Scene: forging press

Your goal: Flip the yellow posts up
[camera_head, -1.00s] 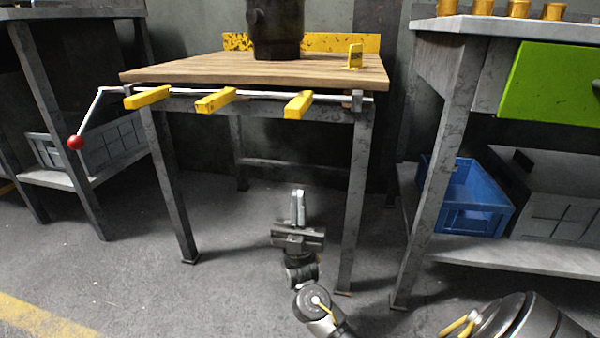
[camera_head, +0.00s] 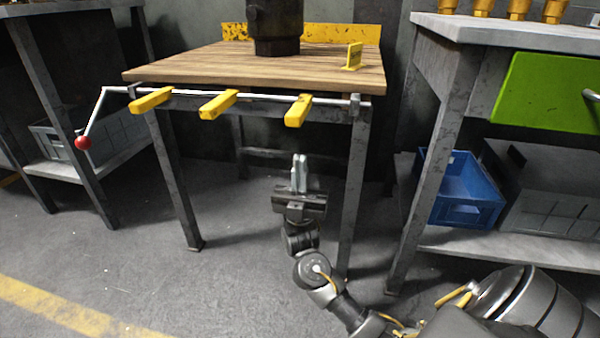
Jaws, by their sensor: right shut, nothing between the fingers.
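Three yellow posts hang on a metal rod along the front edge of the wooden table: a left post (camera_head: 151,100), a middle post (camera_head: 218,104) and a right post (camera_head: 298,111). All three stick out toward me and tilt down, below the tabletop. The rod (camera_head: 262,94) ends at the left in a bent lever with a red ball knob (camera_head: 83,142). My right gripper (camera_head: 299,160) is shut and empty, pointing up, below the right post and apart from it. My left gripper is not in view.
The wooden table (camera_head: 200,66) carries a dark press column (camera_head: 275,28) and a small yellow bracket (camera_head: 354,56). A grey bench (camera_head: 455,55) with a green drawer (camera_head: 553,93) stands right, a blue crate (camera_head: 458,188) on its shelf. The floor in front is clear.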

